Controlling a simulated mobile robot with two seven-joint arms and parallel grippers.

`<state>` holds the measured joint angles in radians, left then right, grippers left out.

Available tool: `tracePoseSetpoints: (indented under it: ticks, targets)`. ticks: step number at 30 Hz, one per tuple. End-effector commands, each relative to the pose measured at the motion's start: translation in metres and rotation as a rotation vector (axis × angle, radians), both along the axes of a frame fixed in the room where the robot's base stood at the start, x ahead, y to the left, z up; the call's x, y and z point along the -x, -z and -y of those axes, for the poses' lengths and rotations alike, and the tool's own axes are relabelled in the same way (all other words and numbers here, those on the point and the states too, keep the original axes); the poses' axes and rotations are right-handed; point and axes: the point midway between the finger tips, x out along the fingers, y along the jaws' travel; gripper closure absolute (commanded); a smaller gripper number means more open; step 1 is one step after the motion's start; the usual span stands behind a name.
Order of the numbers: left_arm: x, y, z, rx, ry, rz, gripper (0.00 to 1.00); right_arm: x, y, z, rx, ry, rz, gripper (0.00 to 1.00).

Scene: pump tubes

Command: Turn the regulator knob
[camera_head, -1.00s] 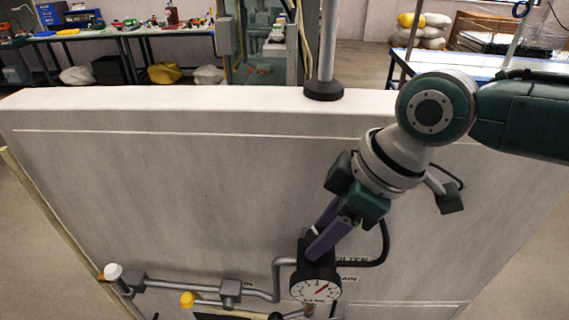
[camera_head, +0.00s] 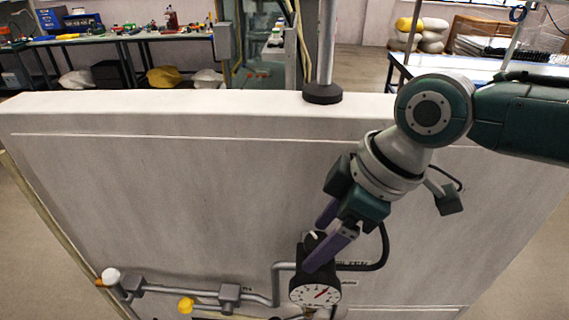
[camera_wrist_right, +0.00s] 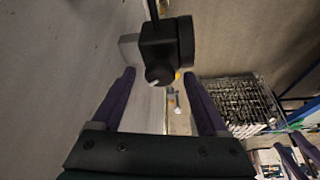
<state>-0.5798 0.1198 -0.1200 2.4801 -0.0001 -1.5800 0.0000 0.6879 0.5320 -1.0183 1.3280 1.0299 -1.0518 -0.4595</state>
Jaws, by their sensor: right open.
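The regulator is a black block with a round knob (camera_head: 312,238) bearing a white mark, above a white-faced gauge (camera_head: 315,294) with a red needle. It is mounted at the lower middle of the pale panel. My right gripper (camera_head: 314,244) has two purple fingers, spread apart, around the knob area. In the right wrist view, the knob (camera_wrist_right: 158,74) shows between the two fingertips, with clear gaps visible on both sides. I cannot tell how deep the fingers reach past it. My left gripper is out of view.
The pale panel (camera_head: 180,190) fills the middle. Grey pipes (camera_head: 250,294) with a yellow cap (camera_head: 185,305) and a white cap (camera_head: 111,275) run along its lower left. A black hose (camera_head: 384,250) curves right of the regulator. A post (camera_head: 326,50) stands on the panel's top edge.

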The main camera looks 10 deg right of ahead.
Motion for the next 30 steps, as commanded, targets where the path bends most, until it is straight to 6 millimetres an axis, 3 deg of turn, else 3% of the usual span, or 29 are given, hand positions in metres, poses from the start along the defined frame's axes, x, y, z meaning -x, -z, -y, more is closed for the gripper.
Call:
tracePoseSetpoints:
  ticks: [5,19,30]
  targets:
    - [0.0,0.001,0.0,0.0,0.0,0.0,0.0,0.001,-0.01,0.004,-0.001,-0.001,0.002,0.23]
    - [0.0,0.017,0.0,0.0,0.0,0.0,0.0,0.017,-0.082,0.03,0.0,0.001,0.003,0.23]
    - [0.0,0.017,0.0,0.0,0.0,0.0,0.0,0.019,-0.092,0.033,0.0,0.0,0.0,0.23]
